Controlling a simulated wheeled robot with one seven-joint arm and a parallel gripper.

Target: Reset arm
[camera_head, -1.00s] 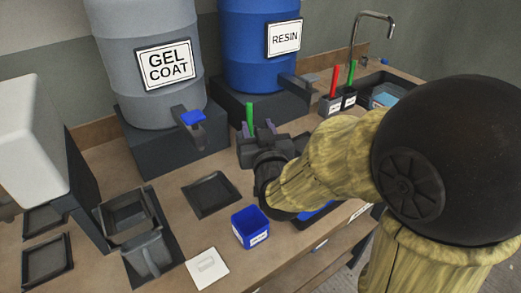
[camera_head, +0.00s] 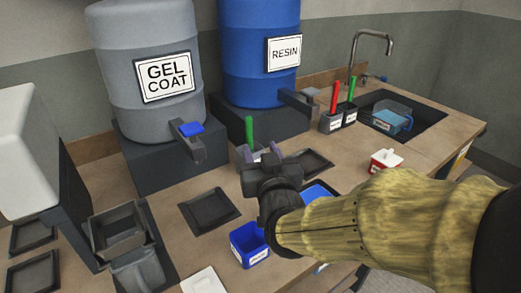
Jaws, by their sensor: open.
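My arm, in a yellowish sleeve, reaches in from the right in the head view. My gripper (camera_head: 262,157) is over the middle of the bench, with its two purplish fingertips apart and nothing seen between them. A small container with a green-handled tool (camera_head: 249,130) stands just behind the fingertips and is partly hidden by them. A blue square cup (camera_head: 249,246) sits on the bench in front of my wrist. A blue tray (camera_head: 318,192) lies partly hidden behind my forearm.
A grey gel coat drum (camera_head: 150,45) and a blue resin drum (camera_head: 255,85) with taps stand at the back. An empty black tray (camera_head: 209,211) lies left of my gripper.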

